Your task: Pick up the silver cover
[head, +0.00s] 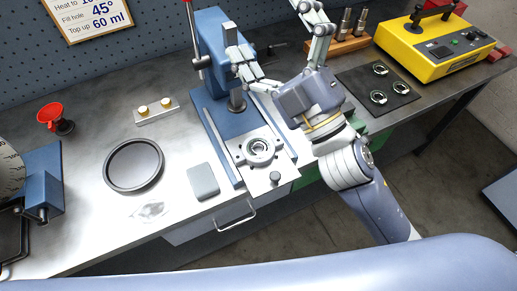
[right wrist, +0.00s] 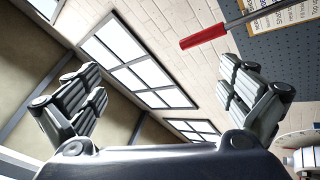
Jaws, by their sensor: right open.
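A silver flanged round housing (head: 259,150) with a ring in its centre sits on the base of the blue press in the head view. A grey rounded flat piece (head: 203,181) lies on the bench to its left. I cannot tell for sure which of these is the silver cover. My right gripper (head: 268,30) is raised beside the press, above and behind the housing, with its fingers spread and nothing between them. The right wrist view shows the same open, empty fingers (right wrist: 160,70), facing the wall and windows. My left gripper is not in view.
The blue press (head: 211,45) stands beside my right gripper. A black mat with rings (head: 380,87) and a yellow box (head: 436,47) are right.

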